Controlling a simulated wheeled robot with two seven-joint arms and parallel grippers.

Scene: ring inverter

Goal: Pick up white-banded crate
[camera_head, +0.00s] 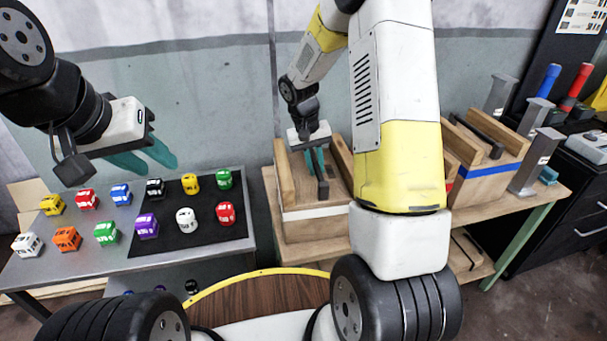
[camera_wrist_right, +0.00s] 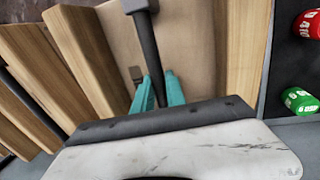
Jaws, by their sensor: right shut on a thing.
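The white-banded crate (camera_head: 312,213) is a wooden box with a white stripe, standing on the left part of the wooden bench. A dark bar handle (camera_wrist_right: 148,50) runs across its open top. My right gripper (camera_head: 318,168) reaches down into the crate's top, and its teal fingers are shut on the handle. The fingers also show on either side of the handle in the right wrist view (camera_wrist_right: 159,92). The crate appears to rest on the bench. My left gripper (camera_head: 145,158) hangs over the grey table, away from the crate, with its teal fingers apart and empty.
A blue-banded crate (camera_head: 490,171) stands at the right of the bench, beside grey posts. A red-banded crate (camera_head: 450,186) is partly hidden behind my right arm. Several coloured toy-like blocks sit on the grey table (camera_head: 150,262) and its black mat (camera_head: 200,238) at left.

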